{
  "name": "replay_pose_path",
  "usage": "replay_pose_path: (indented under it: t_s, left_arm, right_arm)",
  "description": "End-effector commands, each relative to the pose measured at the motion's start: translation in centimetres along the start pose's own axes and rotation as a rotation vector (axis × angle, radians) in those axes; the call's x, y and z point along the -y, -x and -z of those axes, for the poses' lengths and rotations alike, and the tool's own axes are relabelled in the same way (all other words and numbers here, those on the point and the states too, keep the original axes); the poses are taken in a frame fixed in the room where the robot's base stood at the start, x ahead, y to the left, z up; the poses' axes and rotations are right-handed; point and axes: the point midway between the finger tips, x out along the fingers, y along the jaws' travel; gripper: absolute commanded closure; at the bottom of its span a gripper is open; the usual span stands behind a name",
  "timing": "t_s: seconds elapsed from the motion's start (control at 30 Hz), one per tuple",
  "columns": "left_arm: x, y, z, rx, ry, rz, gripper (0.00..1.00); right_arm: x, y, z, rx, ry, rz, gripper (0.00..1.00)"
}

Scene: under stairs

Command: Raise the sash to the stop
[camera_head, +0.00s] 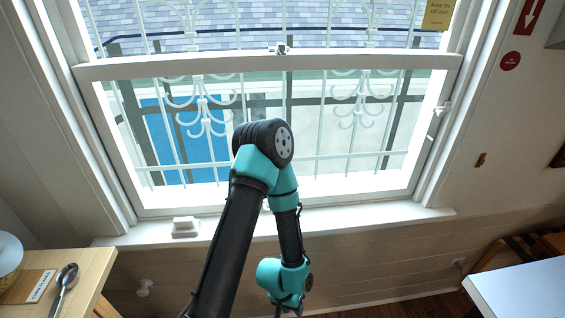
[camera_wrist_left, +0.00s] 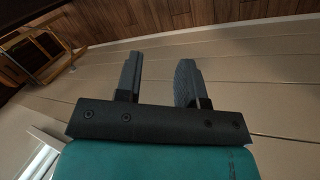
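The white-framed sash window (camera_head: 270,63) fills the middle of the head view. Its horizontal rail crosses near the top, with a small catch (camera_head: 280,48) at its centre. The lower sash (camera_head: 375,189) appears down, its bottom rail at the sill (camera_head: 400,214). My left arm hides part of that rail. My left gripper (camera_head: 288,306) is below the sill, at the lower edge of the head view, apart from the sash. In the left wrist view its two fingers (camera_wrist_left: 158,80) are apart and empty, in front of the panelled wall. My right gripper is not in view.
A small white block (camera_head: 185,227) sits on the sill at left. A wooden table (camera_head: 88,272) with a spoon (camera_head: 66,284) stands at lower left. A white table (camera_head: 520,290) is at lower right.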

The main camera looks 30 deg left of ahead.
Motion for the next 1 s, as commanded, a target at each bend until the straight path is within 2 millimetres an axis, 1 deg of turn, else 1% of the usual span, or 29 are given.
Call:
replay_pose_path:
  t_s: [0.07, 0.17, 0.27, 0.37, 0.5, 0.57, 0.7, 0.77, 0.8, 0.9, 1.0]
  left_arm:
    - [-0.1, 0.1, 0.7, -0.042, 0.055, 0.007, 0.64]
    - [-0.4, 0.4, 2.2, -0.141, 0.185, 0.018, 0.64]
    - [-0.5, 1.2, 4.3, -0.285, 0.368, 0.022, 0.64]
    - [-0.4, 2.5, 6.4, -0.457, 0.572, 0.009, 0.64]
    - [-0.2, 5.2, 8.9, -0.707, 0.839, -0.042, 0.64]
    - [0.0, 6.5, 9.8, -0.816, 0.944, -0.078, 0.64]
    - [0.2, 10.2, 11.2, -1.077, 1.159, -0.193, 0.64]
    - [0.2, 11.9, 11.5, -1.189, 1.235, -0.257, 0.64]
    - [0.2, 13.1, 11.6, -1.262, 1.279, -0.303, 0.64]
    - [0.0, 15.8, 11.6, -1.424, 1.360, -0.422, 0.64]
    - [-0.2, 17.8, 11.3, -1.536, 1.403, -0.517, 0.64]
  right_arm:
    - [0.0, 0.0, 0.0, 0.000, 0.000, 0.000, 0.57]
    - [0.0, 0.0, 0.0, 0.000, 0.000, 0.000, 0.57]
    - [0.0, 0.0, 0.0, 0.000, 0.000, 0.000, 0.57]
    - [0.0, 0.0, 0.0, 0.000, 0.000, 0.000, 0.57]
    - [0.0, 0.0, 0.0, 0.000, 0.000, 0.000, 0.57]
    - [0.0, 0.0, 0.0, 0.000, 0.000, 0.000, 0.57]
    - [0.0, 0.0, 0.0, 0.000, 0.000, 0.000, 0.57]
    - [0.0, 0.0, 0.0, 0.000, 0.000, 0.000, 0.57]
    - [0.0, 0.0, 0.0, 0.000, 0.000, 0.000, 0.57]
    - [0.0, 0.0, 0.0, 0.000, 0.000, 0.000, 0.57]
    - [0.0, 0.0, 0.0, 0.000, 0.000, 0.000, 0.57]
